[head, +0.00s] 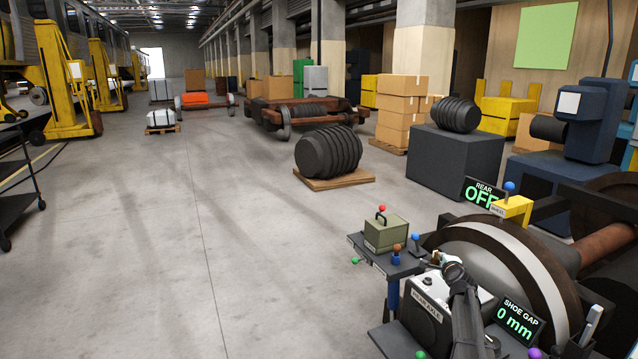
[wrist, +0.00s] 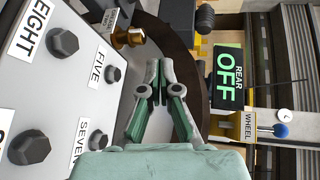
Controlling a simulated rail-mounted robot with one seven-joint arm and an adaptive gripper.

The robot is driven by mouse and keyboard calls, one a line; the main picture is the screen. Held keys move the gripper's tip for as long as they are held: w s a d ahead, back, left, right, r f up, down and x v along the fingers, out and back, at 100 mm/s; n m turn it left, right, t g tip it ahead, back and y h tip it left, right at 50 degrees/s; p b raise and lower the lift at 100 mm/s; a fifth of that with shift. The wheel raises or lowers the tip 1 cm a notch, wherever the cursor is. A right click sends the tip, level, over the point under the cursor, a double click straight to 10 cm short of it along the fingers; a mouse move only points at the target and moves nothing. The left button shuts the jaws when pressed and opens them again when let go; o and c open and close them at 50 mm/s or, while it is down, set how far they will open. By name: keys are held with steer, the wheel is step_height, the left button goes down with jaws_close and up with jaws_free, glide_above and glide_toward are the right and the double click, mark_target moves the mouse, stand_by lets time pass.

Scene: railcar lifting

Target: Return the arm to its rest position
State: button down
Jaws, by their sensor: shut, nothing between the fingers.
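My gripper (wrist: 160,80) is shut and empty in the wrist view, its two green-grey fingers together at the tips. It points at the area between a light bolt panel (wrist: 75,100) on the left and a dark brown curved rim (wrist: 183,60) on the right. My arm (head: 466,318) rises from the bottom of the head view, in front of the grey box (head: 425,320) labelled for an axle. The fingers cannot be made out clearly in the head view.
The bolt panel has dark bolts labelled EIGHT, FIVE and SEVEN, and a brass fitting (wrist: 128,37) sits beside it. A REAR OFF display (head: 482,193) and a SHOE GAP 0 mm display (head: 517,319) stand near the large wheel (head: 500,262). Open floor (head: 200,240) lies left.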

steer(key=s+a+f+n+g+y, duration=0.2)
steer(key=s+a+f+n+g, duration=0.4)
steer(key=s+a+f, duration=0.6)
steer(key=s+a+f+n+g+y, duration=0.25)
steer(key=s+a+f+n, duration=0.6)
steer(key=s+a, duration=0.45)
steer(key=s+a+f+n+g+h, duration=0.1)
steer(key=s+f+n+g, duration=0.2)
steer(key=s, duration=0.9)
steer(key=s+a+f+n+g+h, duration=0.1)
steer(key=s+f+n+g+h, duration=0.2)
steer(key=s, duration=0.8)
steer(key=s+f+g, duration=0.2)
steer(key=s+f, duration=0.3)
steer(key=s, duration=0.4)
steer(key=s+f+g+y+p, duration=0.1)
steer(key=s+f+g, duration=0.2)
steer(key=s+f, duration=0.3)
steer(key=s+f+g, duration=0.2)
steer(key=s+f, duration=0.4)
steer(key=s, duration=0.7)
steer(key=shift+s+f+y, duration=0.15)
steer(key=shift+f+y, duration=0.1)
steer(key=shift+y, duration=0.1)
